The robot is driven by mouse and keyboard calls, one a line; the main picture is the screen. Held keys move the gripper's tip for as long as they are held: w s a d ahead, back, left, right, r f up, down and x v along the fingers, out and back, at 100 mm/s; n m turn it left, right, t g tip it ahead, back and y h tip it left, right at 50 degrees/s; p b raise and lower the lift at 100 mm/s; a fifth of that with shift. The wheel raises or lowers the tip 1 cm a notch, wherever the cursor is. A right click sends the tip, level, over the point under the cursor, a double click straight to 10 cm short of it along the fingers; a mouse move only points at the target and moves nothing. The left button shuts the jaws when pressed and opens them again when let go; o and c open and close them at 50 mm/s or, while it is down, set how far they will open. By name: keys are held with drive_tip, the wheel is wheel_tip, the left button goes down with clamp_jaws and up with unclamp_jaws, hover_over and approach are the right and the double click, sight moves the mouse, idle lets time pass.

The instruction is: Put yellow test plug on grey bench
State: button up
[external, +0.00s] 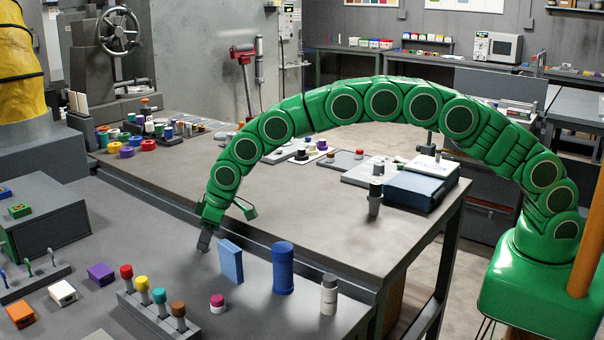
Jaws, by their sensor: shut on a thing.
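A yellow-topped plug (141,284) stands upright in a grey rack (155,318) on the front grey surface, between a red-topped plug (127,272) and a teal-topped plug (159,297). A brown-topped plug (178,310) stands at the rack's right end. My gripper (205,237) points down, apart from the rack and to its upper right. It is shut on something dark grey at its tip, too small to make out. A long grey bench (300,212) stands behind the front surface. Both tops are grey.
A light blue block (231,262), a blue cylinder (282,268), a grey-white bottle (329,294) and a pink-topped jar (217,303) stand right of the rack. Purple (101,274), white (62,293) and orange (21,315) blocks lie left. The bench's middle is fairly clear.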

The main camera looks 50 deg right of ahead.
clamp_jaws()
drive_tip(key=shift+r, duration=0.1)
drive_tip(key=shift+r, duration=1.4)
drive_tip(key=shift+s+d+r, duration=0.3)
drive_tip(key=shift+s+r, duration=0.2)
drive_tip(key=shift+r, duration=0.3)
drive_tip(key=s+d+r, duration=0.7)
drive_tip(key=s+r, duration=0.2)
drive_tip(key=s, duration=0.2)
drive_tip(key=w+d+f+m+h, duration=0.1)
drive_tip(key=w+d+m, duration=0.1)
drive_tip(key=d, duration=1.1)
drive_tip(key=w+d+f+m+h, duration=0.1)
drive_tip(key=w+d+m, duration=0.1)
drive_tip(key=d, duration=1.2)
drive_tip(key=w+d+f+m+t, duration=0.1)
drive_tip(key=w+d+m, duration=0.1)
drive_tip(key=d, duration=1.2)
drive_tip(key=shift+d+m+h, duration=0.1)
drive_tip(key=shift+m+h, duration=0.3)
drive_tip(key=shift+m, duration=0.4)
